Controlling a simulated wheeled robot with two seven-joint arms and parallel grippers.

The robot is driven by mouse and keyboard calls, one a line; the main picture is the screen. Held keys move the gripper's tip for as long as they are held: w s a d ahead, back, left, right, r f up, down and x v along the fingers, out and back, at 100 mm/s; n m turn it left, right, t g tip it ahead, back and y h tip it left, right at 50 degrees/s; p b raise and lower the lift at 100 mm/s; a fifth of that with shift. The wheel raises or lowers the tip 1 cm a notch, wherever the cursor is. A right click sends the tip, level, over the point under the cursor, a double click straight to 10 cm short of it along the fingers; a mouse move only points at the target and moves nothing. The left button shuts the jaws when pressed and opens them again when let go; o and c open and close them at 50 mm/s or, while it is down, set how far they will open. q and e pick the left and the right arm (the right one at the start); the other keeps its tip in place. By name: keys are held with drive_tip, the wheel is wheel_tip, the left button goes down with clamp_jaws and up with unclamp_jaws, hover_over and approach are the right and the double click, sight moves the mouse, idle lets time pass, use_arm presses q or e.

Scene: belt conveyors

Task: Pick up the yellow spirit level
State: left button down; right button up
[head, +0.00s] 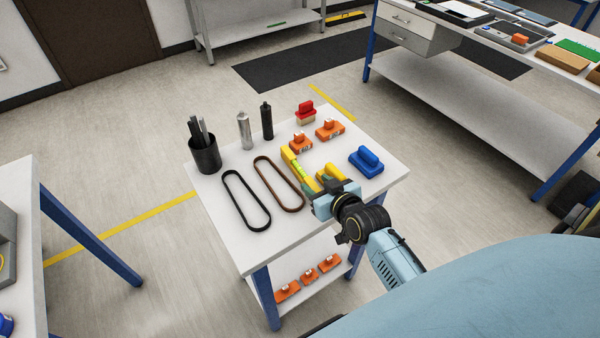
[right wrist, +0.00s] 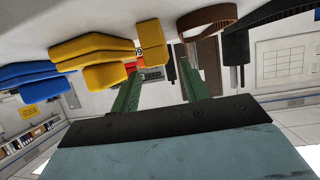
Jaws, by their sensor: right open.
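The yellow spirit level (head: 294,164) lies on the small white table in the head view, with its near end by my right gripper. In the right wrist view a yellow block that looks like the level (right wrist: 149,40) shows just beyond the fingertips. My right gripper (head: 319,185) is over the table's near right part. Its green fingers (right wrist: 158,75) are apart, with nothing held between them. A second yellow piece with a raised handle (head: 329,173) is beside the level, partly hidden by my gripper. My left gripper is not in view.
The white table (head: 225,208) also bears a brown belt (head: 279,184), a black belt (head: 246,201), a black pen cup (head: 205,155), two cylinders, orange blocks (head: 330,129), a red-handled piece (head: 306,112) and a blue-handled piece (head: 366,161). Orange pieces (head: 309,276) lie on the lower shelf.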

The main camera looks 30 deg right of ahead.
sight(311, 182)
drive_tip(key=x, duration=0.4)
drive_tip(key=shift+w+a+f, duration=0.1)
drive_tip(key=shift+f, duration=0.35)
drive_tip(key=shift+r, duration=0.1)
clamp_jaws()
